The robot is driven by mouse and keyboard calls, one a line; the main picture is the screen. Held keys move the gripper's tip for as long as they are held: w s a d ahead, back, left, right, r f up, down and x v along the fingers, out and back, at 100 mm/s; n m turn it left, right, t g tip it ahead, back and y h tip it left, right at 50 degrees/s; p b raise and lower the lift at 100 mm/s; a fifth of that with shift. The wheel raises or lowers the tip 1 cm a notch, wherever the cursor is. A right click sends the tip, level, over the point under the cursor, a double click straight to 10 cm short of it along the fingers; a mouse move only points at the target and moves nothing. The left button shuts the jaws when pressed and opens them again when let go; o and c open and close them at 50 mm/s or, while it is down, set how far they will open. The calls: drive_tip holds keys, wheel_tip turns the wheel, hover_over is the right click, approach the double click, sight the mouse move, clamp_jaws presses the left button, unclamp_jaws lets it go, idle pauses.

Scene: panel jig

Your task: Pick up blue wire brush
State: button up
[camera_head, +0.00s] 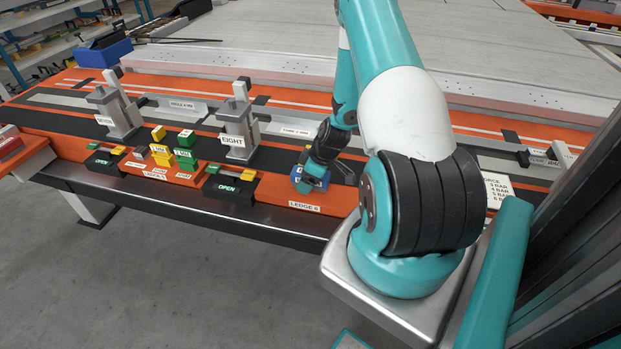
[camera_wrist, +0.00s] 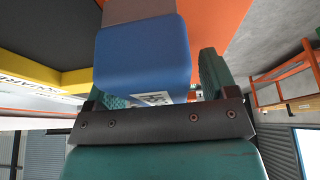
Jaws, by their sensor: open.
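The blue wire brush shows in the wrist view as a rounded blue block (camera_wrist: 145,58) with a grey part above it and a partly covered white label at its lower edge. My gripper (camera_wrist: 165,80) is open, with one teal finger on each side of the blue block. I cannot tell whether either finger touches it. In the head view my gripper (camera_head: 312,180) is low over the orange ledge marked LEDGE 6, and only a small blue patch (camera_head: 296,173) shows beside it. The rest of the brush is hidden behind my gripper.
Left of my gripper stand a dark box marked OPEN (camera_head: 230,188), green blocks (camera_head: 185,155) and yellow blocks (camera_head: 160,148). Grey clamps stand behind, one marked EIGHT (camera_head: 238,125). A white sign (camera_head: 497,190) is at the right.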

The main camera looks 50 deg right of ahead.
drive_tip(key=shift+f, duration=0.2)
drive_tip(key=c, duration=1)
drive_tip(key=shift+c, duration=0.2)
drive_tip(key=shift+r, duration=0.1)
wheel_tip(320, 180, up, 20)
drive_tip(key=b, duration=0.2)
drive_tip(key=shift+r, duration=0.15)
